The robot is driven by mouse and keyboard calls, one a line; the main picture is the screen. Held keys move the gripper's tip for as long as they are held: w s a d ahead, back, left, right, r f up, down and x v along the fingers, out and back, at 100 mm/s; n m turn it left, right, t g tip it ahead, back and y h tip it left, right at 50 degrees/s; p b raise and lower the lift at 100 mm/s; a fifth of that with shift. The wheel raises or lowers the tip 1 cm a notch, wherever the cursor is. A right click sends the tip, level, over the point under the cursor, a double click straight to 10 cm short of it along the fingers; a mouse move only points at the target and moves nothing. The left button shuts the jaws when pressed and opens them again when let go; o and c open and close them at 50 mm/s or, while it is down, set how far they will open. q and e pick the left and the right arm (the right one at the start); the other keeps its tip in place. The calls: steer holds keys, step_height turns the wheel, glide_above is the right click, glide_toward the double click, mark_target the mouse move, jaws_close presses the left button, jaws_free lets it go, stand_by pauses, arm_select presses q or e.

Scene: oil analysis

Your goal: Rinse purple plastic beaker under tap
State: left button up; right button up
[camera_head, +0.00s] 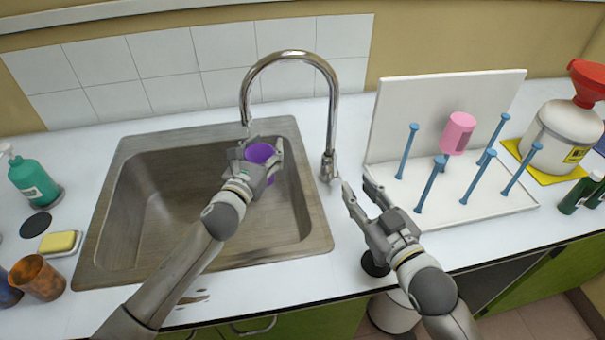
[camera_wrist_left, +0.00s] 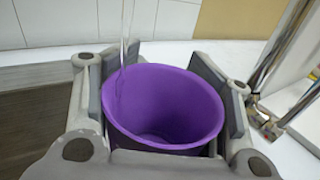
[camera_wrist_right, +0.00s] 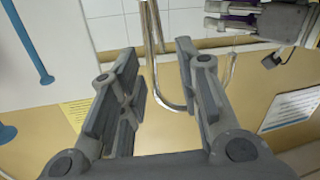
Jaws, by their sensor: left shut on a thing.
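The purple plastic beaker (camera_head: 259,153) is held over the sink, below the tap's spout (camera_head: 244,112). My left gripper (camera_head: 257,160) is shut on it, with fingers on both sides. In the left wrist view the beaker (camera_wrist_left: 165,105) has its open mouth toward the camera, and a thin clear water stream (camera_wrist_left: 124,45) comes down at its left side. The chrome tap (camera_head: 290,54) arches over the sink's right edge. My right gripper (camera_head: 357,184) is open and empty beside the tap's base (camera_head: 328,166); its spread fingers also show in the right wrist view (camera_wrist_right: 157,60).
The sink (camera_head: 145,200) lies under my left arm. A white drying rack (camera_head: 480,208) with blue pegs and a pink beaker (camera_head: 458,132) stands right of my right gripper. A green soap bottle (camera_head: 32,182), yellow sponge (camera_head: 60,241) and brown cup (camera_head: 37,278) stand at left.

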mark_target(334, 166)
steer(key=shift+c, duration=0.4)
steer(key=shift+a+n, duration=0.15)
steer(key=shift+n, duration=0.15)
steer(key=c, duration=0.5)
steer(key=shift+a+f+n, duration=0.15)
steer(key=shift+n, duration=0.15)
jaws_close()
steer(key=s+a+n, duration=0.2)
steer(key=a+n, duration=0.5)
steer(key=n, duration=0.9)
steer(key=x, duration=1.1)
steer(key=shift+h, duration=0.4)
steer(key=shift+d, duration=2.25)
